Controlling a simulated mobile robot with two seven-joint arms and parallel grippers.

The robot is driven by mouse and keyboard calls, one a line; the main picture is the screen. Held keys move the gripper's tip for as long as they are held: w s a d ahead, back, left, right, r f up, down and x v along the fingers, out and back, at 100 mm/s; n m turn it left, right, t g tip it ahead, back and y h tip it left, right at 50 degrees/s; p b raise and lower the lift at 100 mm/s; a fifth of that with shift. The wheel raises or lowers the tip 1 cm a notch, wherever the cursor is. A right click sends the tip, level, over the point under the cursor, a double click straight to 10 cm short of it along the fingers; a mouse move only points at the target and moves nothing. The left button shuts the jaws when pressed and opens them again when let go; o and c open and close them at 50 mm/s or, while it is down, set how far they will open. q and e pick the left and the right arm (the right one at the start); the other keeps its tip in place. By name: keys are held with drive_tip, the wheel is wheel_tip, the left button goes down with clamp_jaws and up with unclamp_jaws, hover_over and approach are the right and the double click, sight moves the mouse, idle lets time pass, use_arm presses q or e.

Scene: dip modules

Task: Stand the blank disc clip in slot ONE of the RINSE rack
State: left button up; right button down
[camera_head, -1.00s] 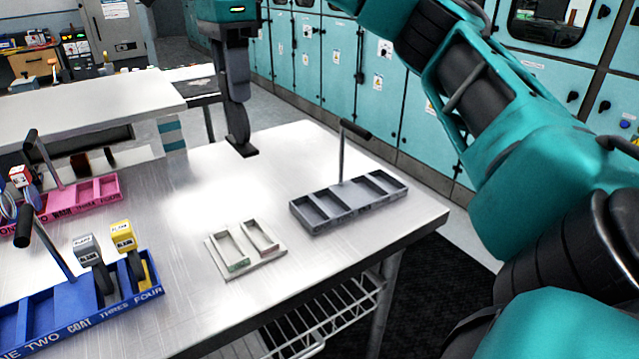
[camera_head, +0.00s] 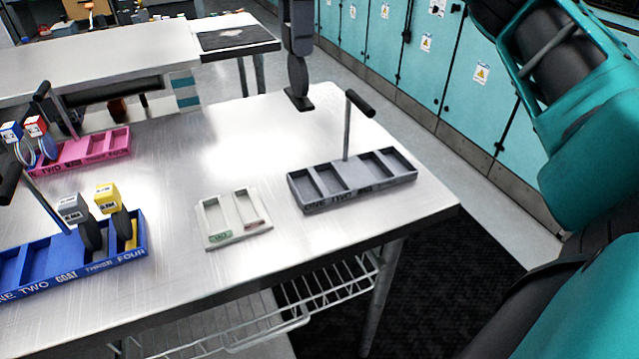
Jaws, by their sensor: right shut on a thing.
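My right gripper (camera_head: 300,48) hangs at the top centre, above the far part of the steel table. It is shut on a dark disc clip (camera_head: 298,76), seen nearly edge-on and held upright; no label on it is readable. The clip is behind and left of the rack's upright handle (camera_head: 348,130). My left gripper is out of view.
A blue COAT rack (camera_head: 105,262) holds a grey clip (camera_head: 73,208) and a yellow clip (camera_head: 109,198). A pink rack (camera_head: 85,160) with red and blue clips stands behind it. A pale two-pocket tray (camera_head: 234,236) lies left of the grey rack. Bare table lies between.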

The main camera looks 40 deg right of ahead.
sight(302, 83)
drive_tip(key=shift+d, duration=0.15)
drive_tip(key=shift+d+f, duration=0.1)
drive_tip(key=shift+f, duration=0.05)
wheel_tip(302, 83, down, 8)
drive_tip(key=b, duration=0.3)
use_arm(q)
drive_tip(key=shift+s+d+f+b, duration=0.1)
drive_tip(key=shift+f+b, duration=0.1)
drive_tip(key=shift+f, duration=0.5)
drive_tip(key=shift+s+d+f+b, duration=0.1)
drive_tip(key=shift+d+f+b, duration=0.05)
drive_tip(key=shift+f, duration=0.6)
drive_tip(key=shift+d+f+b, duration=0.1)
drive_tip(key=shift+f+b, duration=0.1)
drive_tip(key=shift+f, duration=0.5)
use_arm(e)
wheel_tip(302, 83, down, 12)
